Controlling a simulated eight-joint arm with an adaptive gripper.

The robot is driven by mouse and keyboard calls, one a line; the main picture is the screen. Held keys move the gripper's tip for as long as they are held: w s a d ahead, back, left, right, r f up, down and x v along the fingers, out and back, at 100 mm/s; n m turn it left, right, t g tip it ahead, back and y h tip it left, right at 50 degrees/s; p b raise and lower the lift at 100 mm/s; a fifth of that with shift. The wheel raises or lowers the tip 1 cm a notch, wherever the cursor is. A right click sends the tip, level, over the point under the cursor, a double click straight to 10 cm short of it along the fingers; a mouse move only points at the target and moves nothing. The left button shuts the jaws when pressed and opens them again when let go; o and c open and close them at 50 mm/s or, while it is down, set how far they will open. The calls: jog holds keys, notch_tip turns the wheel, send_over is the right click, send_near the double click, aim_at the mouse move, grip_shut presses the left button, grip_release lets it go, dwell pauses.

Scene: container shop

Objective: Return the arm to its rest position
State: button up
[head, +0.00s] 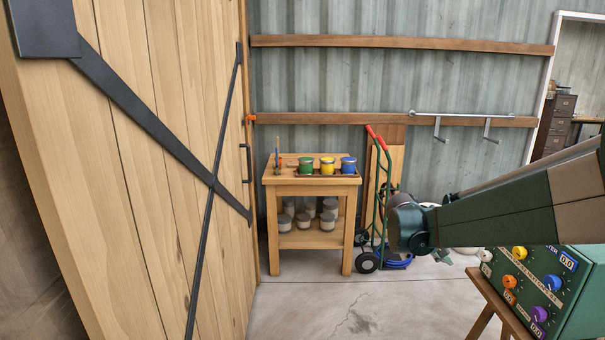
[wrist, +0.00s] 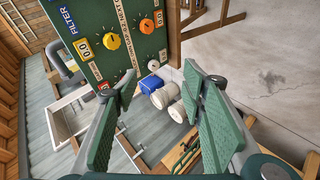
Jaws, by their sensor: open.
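My arm reaches in from the right edge of the head view, a dark green and brown link ending in a rounded joint. My gripper is not clearly visible in the head view. In the wrist view my gripper (wrist: 160,88) is open, its two green padded fingers apart with nothing between them. Beyond the fingers a green control panel (wrist: 90,22) with yellow and orange knobs shows at the top. The same panel (head: 580,310) stands at the lower right of the head view, below my arm.
A large wooden door (head: 150,180) fills the left. A wooden table (head: 312,181) with green, yellow and blue paint cans stands at the back. A hand truck (head: 379,200) stands beside it. The concrete floor (head: 350,310) in front is clear. A white sink (wrist: 68,115) shows in the wrist view.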

jog(key=s+a+f+t+y, duration=0.1)
jog(key=s+a+y, duration=0.2)
jog(key=s+a, duration=0.5)
jog(key=s+a+f+t+y, duration=0.1)
jog(key=s+a+y, duration=0.2)
jog(key=s+a, duration=0.5)
jog(key=s+a+t+y, duration=0.1)
jog(key=s+a+y, duration=0.2)
jog(key=s+a, duration=0.6)
jog(key=s, duration=0.9)
jog(key=shift+s+f+y, duration=0.4)
